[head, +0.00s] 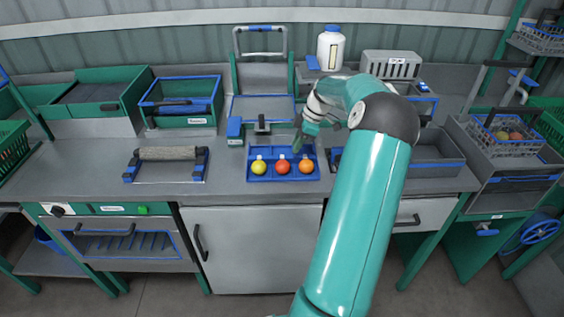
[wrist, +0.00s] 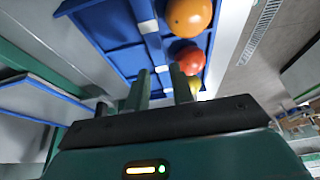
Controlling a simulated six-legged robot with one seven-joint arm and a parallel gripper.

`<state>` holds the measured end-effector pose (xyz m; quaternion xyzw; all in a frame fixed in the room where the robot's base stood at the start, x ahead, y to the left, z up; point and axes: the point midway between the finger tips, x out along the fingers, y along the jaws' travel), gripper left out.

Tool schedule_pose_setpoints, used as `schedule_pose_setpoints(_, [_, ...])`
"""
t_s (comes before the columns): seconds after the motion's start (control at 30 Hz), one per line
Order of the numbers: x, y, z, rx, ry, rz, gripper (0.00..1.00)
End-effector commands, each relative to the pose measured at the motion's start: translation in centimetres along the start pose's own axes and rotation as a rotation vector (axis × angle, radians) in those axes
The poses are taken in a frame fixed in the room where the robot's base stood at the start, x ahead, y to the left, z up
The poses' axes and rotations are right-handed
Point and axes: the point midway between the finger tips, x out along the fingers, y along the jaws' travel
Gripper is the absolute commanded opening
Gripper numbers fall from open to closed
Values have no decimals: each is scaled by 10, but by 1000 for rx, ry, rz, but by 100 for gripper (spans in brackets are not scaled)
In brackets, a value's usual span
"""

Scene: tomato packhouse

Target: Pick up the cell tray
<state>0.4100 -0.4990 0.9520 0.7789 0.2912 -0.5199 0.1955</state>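The cell tray (head: 283,178) is blue and lies flat on the bench in the head view. A yellow tomato (head: 259,167), a red tomato (head: 283,167) and an orange tomato (head: 306,167) sit in its front cells. My gripper (head: 298,146) is at the back right of the tray, pointing down. In the wrist view my gripper (wrist: 163,75) has its two fingers apart, with the blue tray (wrist: 110,35) and a pale divider tab beyond them. Nothing is clearly held between the fingers. I cannot tell whether they touch the tray.
A grey roller in a blue-ended stand (head: 167,155) lies left of the tray. A small green and blue device (head: 236,131) stands behind left. A white bottle (head: 330,48) and a grey box (head: 391,64) stand behind. Bench between roller and tray is clear.

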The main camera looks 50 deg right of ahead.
Motion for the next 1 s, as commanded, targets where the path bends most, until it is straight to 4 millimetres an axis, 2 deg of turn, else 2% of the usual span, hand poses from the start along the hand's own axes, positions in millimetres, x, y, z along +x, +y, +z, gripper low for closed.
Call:
schedule_pose_setpoints(0.3, [44, 1, 0, -2, 1, -4, 24])
schedule_pose_setpoints(0.4, [51, 2, 0, -2, 1, -3, 24])
schedule_pose_setpoints(1.0, [54, 2, 2, -1, 0, -2, 24])
